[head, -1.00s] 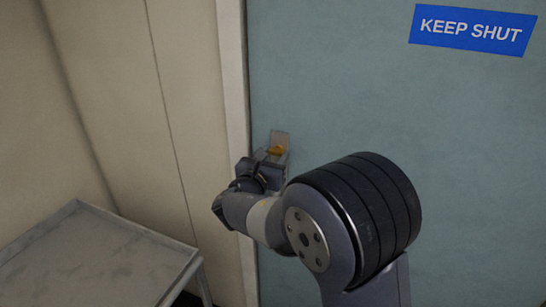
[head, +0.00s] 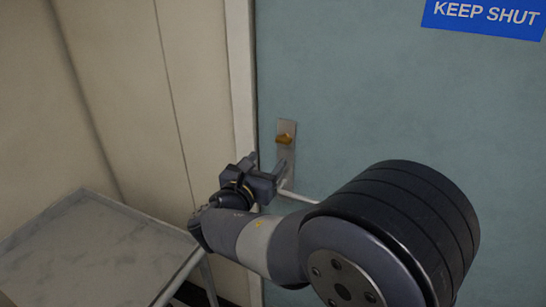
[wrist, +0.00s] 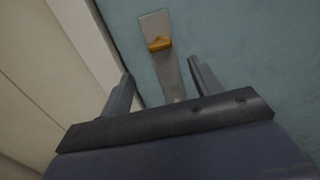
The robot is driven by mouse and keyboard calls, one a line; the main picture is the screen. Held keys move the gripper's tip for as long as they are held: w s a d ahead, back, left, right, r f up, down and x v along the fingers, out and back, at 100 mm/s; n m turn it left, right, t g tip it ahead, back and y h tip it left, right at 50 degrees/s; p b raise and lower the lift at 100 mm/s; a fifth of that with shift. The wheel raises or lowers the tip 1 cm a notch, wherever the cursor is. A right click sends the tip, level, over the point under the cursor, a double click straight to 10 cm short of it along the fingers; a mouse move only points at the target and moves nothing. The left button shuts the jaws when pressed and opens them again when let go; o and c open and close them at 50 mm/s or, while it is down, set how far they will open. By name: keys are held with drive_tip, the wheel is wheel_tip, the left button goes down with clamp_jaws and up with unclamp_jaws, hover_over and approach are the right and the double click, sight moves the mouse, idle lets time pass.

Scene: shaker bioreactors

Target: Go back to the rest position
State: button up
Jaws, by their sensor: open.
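My gripper (head: 265,167) is open and empty, with its two fingers pointing at the door. In the wrist view my gripper (wrist: 160,82) has its fingers apart, with the metal door plate (wrist: 157,27) between and beyond them. In the head view the plate (head: 284,155) is on the blue-green door (head: 400,110) near its left edge. An orange-brown thumb turn (head: 286,138) sits on the plate's upper part, above my fingers. A pale lever handle (head: 300,195) extends to the right below, partly hidden by my gripper and arm.
A grey metal table (head: 85,245) stands at the lower left, its top bare where seen. A beige wall (head: 110,90) and pale door frame (head: 241,90) lie left of the door. A blue "KEEP SHUT" sign (head: 485,15) is at the upper right. The door looks closed.

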sight(282, 143)
drive_tip(key=shift+v, duration=0.9)
drive_tip(key=shift+w, duration=0.1)
drive_tip(key=p+x, duration=0.2)
drive_tip(key=x, duration=0.9)
drive_tip(key=shift+f+m, duration=0.15)
drive_tip(key=shift+m, duration=0.25)
drive_tip(key=shift+m+b, duration=0.35)
drive_tip(key=shift+m, duration=0.45)
drive_tip(key=shift+r, duration=0.2)
